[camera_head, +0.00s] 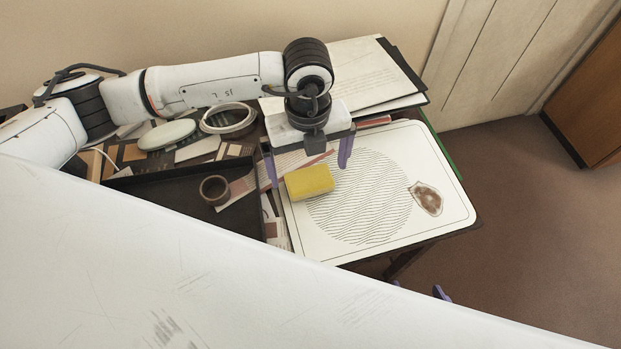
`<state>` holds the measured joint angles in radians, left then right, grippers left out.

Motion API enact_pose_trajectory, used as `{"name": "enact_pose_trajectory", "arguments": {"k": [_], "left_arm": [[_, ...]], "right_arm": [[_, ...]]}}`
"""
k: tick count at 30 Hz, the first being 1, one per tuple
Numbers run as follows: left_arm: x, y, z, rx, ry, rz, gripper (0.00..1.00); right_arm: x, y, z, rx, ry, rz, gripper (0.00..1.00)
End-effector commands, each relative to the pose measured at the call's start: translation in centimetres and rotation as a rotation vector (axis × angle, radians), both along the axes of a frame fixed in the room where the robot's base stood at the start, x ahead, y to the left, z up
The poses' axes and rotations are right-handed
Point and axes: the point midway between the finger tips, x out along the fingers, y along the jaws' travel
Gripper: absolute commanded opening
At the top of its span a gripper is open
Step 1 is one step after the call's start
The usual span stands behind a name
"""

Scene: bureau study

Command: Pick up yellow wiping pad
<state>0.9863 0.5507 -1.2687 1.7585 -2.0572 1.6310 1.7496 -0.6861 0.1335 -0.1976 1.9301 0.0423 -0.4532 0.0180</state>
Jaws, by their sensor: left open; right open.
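The yellow wiping pad (309,182) lies on a white board (440,221) near its left edge. The board carries a round pattern of wavy dark lines and a brown stain (427,199) at its right. My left gripper (308,170) points down over the pad, its purple fingers spread on either side of it. The gripper is open and holds nothing; whether the fingers touch the pad I cannot tell. Only the purple fingertips of my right gripper (418,289) show, below the board's front edge. The large white surface in the foreground hides the rest of it.
A dark tray (143,190) with a brown ring (214,189) stands left of the board. A white oval object (167,135) and a pale ring-shaped dish (229,119) sit behind it. Papers (358,70) lie at the back. The board's right half is mostly clear.

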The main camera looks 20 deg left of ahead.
Motion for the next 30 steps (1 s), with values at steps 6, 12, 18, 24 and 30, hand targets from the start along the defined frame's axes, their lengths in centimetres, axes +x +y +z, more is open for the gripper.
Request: {"name": "enact_pose_trajectory", "arguments": {"k": [6, 12, 18, 24, 30], "left_arm": [[0.6, 0.2, -3.3, 0.003, 0.003, 0.001, 1.00], [0.6, 0.1, -4.7, 0.001, 0.001, -0.001, 1.00], [0.6, 0.1, -4.7, 0.000, 0.000, -0.001, 0.98], [0.7, 0.1, -4.7, 0.001, -0.001, -0.001, 0.65], [0.7, 0.1, -4.7, 0.001, -0.001, -0.001, 0.56]], "right_arm": [[-0.1, -0.1, 0.2, -0.001, 0.002, -0.002, 0.64], [0.0, -0.1, 0.2, -0.002, 0.002, -0.003, 0.64], [0.0, -0.2, 0.2, -0.002, 0.001, -0.003, 0.64], [0.0, -0.2, 0.2, -0.002, 0.001, -0.003, 0.64], [0.0, -0.2, 0.2, -0.002, 0.001, -0.003, 0.64]]}}
